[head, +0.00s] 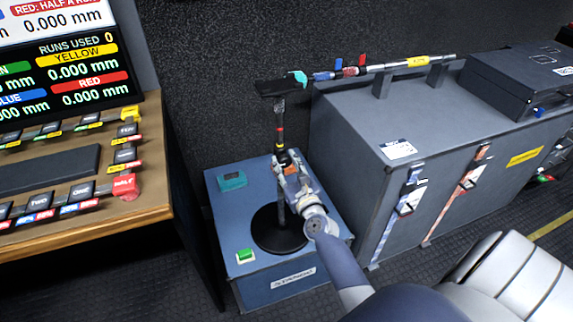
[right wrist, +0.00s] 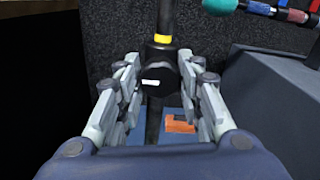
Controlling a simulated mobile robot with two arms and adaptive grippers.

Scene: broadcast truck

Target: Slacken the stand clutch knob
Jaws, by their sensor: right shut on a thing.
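The stand (head: 281,119) has a dark pole with yellow and red bands and a round black base (head: 268,230). It stands upright on a blue box. The stand clutch knob (right wrist: 154,80) is black with a white mark, part-way up the pole below the yellow band. My right gripper (head: 284,168) reaches the pole from the front right. In the right wrist view its fingers (right wrist: 156,85) lie on both sides of the knob, shut on it. In the head view the gripper hides most of the knob. My left gripper is not in view.
The blue box (head: 226,215) carries a green button (head: 245,255) and a teal block (head: 232,181). A grey cabinet (head: 340,140) stands close on the right, a wooden console (head: 150,150) on the left.

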